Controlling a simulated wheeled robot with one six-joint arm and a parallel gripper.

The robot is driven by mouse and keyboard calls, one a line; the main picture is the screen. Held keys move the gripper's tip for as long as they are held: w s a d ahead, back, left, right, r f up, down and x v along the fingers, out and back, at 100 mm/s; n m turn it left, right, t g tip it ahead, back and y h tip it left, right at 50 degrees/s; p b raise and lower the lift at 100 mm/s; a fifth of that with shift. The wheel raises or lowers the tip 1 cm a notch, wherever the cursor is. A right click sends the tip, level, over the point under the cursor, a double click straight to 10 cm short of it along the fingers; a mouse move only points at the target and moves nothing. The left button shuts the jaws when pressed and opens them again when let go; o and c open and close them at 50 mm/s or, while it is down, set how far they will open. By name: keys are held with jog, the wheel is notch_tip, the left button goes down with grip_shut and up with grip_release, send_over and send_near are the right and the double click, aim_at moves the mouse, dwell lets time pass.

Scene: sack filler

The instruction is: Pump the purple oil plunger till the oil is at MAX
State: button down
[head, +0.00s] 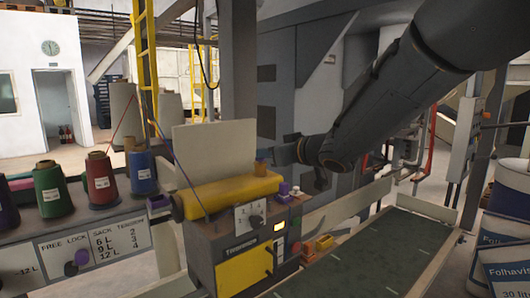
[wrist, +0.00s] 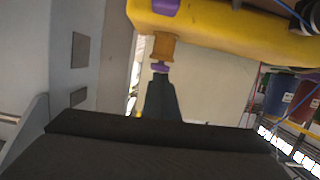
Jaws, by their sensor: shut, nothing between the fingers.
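The purple oil plunger (wrist: 160,67) shows as a small purple knob on an orange-brown cylinder (wrist: 163,47), which sits on the machine's yellow body (wrist: 225,25). In the head view the orange-brown cylinder (head: 260,168) stands on top of the yellow body (head: 225,194); I cannot make out the knob there. My gripper (wrist: 160,82) is shut and empty, its tips right at the knob in the wrist view. I cannot tell if they touch it. In the head view my gripper (head: 280,153) is just right of the cylinder. I cannot make out an oil level or MAX mark.
Another purple part (head: 284,188) sits on the machine to the right of the cylinder. A pale upright plate (head: 214,148) stands behind the yellow body. Thread cones (head: 102,182) stand at left. A dark conveyor (head: 390,250) runs at right, with blue-and-white drums (head: 498,235) beyond.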

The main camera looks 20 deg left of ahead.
jog(key=s+d+r+p, duration=0.1)
jog(key=s+d+r, duration=0.3)
jog(key=d+r, duration=0.2)
jog(key=d, duration=0.2)
jog(key=shift+s+d+r, duration=0.15)
jog(key=shift+s+d, duration=0.15)
jog(key=shift+s, duration=0.05)
dwell(1.3)
